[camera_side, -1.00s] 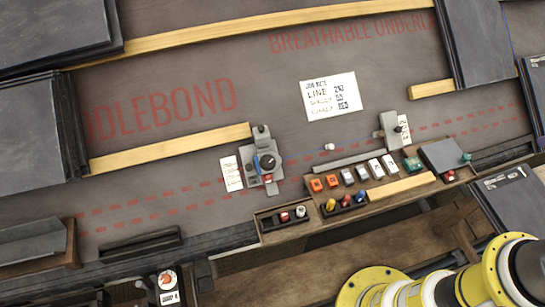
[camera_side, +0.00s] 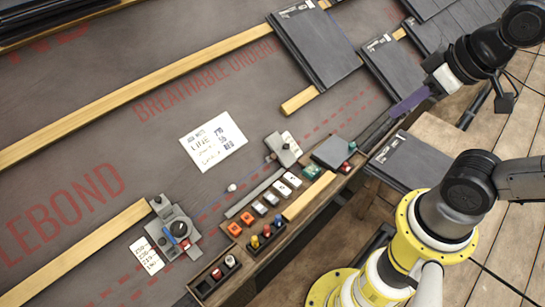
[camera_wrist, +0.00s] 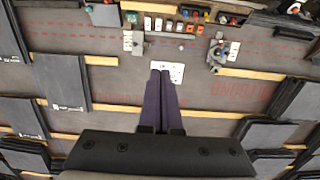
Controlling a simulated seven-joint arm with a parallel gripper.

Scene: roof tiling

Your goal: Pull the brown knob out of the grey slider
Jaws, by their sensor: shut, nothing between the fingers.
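My gripper (camera_side: 395,111) has long purple fingers and is at the upper right of the side view, over the slates and far from the small fittings. In the wrist view my gripper (camera_wrist: 160,74) shows its fingers shut together and empty, pointing at the white note. A grey block (camera_side: 283,149) with a white label stands at the far end of a grey rail; it may be the slider. A grey fixture (camera_side: 172,228) with a blue lever and a small red part stands at the lower left. I cannot make out a brown knob for certain.
A wooden rack (camera_side: 300,205) holds orange, white and coloured small parts. A white written note (camera_side: 213,141) lies on the dark underlay. Dark slates (camera_side: 314,45) and wooden battens (camera_side: 130,80) lie around. The underlay around the note is clear.

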